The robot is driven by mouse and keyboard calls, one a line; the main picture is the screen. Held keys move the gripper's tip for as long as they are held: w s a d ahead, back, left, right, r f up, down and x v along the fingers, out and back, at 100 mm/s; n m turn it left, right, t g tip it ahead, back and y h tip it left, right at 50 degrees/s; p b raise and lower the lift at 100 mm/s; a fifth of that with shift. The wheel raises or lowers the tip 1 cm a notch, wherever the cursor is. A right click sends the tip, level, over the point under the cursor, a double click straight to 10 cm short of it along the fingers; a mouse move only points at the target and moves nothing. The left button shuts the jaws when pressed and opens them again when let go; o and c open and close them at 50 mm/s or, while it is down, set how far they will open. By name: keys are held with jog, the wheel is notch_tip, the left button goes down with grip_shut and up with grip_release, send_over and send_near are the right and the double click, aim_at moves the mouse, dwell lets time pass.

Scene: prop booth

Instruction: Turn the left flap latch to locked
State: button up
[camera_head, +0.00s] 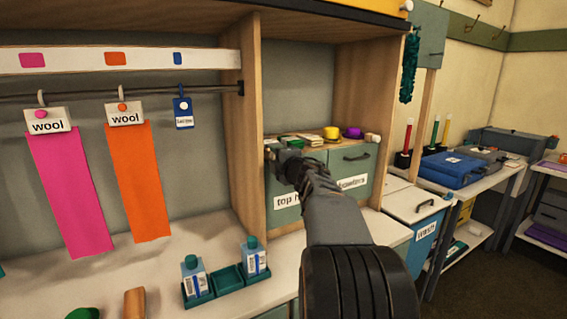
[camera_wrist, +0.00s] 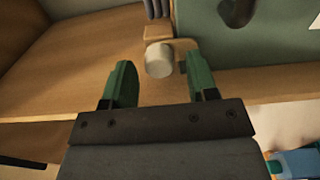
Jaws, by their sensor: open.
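The left flap is a green panel labelled "top h…" (camera_head: 286,202) in the head view, partly hidden behind my gripper (camera_head: 282,160) and arm. In the wrist view the green panel (camera_wrist: 260,50) fills the upper right. A pale round latch knob (camera_wrist: 159,60) stands at its lower left edge, with a tan piece (camera_wrist: 158,33) just above it. My gripper (camera_wrist: 160,80) is open, with one green finger on each side of the knob. The knob lies slightly beyond the fingertips, and I cannot tell if either touches it. The latch is hidden in the head view.
The right flap, labelled "bowlers" (camera_head: 352,183), has a dark handle. Wooden uprights (camera_head: 243,140) bound the cubby. A teal tray (camera_head: 228,277) with two bottles stands on the counter at lower left.

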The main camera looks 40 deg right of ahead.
jog(key=s+a, duration=0.1)
jog(key=s, duration=1.2)
jog(key=shift+s+a, duration=0.3)
jog(key=shift+a, duration=0.1)
